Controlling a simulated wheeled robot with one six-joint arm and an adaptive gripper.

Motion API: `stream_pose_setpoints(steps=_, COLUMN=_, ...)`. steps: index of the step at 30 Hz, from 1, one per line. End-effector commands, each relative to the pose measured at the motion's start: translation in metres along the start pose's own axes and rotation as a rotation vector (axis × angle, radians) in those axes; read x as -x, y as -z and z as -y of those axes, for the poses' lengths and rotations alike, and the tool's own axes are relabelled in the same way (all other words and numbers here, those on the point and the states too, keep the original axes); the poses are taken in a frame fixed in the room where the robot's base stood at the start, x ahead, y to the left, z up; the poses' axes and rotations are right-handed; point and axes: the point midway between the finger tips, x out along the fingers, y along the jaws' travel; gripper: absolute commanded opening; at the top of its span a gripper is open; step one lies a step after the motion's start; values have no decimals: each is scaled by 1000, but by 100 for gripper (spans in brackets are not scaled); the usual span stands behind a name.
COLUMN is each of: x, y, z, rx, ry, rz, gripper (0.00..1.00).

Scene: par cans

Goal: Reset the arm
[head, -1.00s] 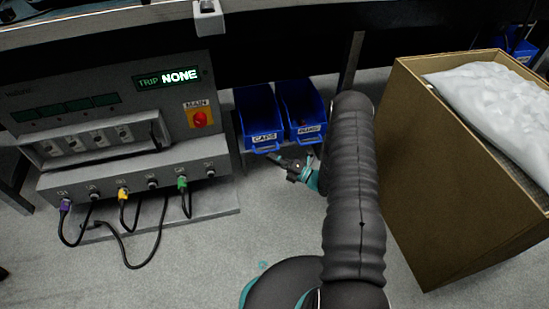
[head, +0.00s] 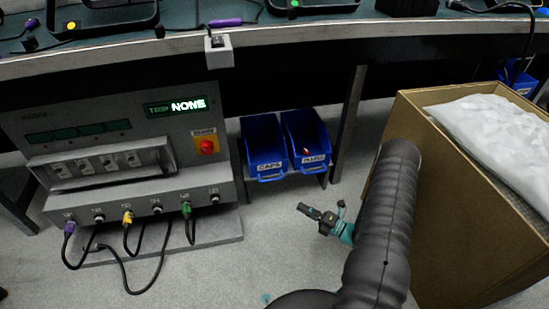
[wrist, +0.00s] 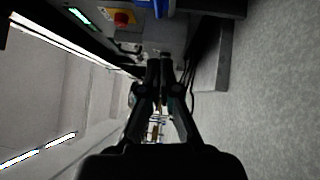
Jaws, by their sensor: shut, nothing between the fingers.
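My gripper (head: 312,213) shows in the head view just left of my dark arm, below the blue bins and above the grey floor. Its fingers point left, toward the grey power unit, and stand clear of it. In the wrist view my gripper (wrist: 164,62) has its two dark fingers together with nothing between them. Part of the gripper's far side is hidden.
A grey power unit (head: 120,190) with plugged cables stands at left. A large cardboard box (head: 455,215) stands close right of my arm. Floor between is clear.

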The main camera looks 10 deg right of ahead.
Motion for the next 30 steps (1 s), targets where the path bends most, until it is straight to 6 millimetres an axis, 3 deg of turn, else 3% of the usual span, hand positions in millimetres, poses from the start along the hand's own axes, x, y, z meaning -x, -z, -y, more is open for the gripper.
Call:
stream_pose_setpoints(steps=5, x=0, y=0, z=0, rx=7, ry=0, rz=0, gripper=0)
stream_pose_setpoints(steps=11, x=0, y=7, z=8, rx=143, ry=34, rz=-36, gripper=0)
stream_pose_setpoints(steps=18, x=11, y=76, z=18, rx=361, ry=62, rz=-293, gripper=0)
stream_pose_setpoints(steps=24, x=21, y=108, z=-10, rx=588, ry=18, rz=-535, gripper=0)
stream_pose_setpoints(steps=30, x=30, y=125, z=-52, rx=829, ry=-59, rz=-773, gripper=0)
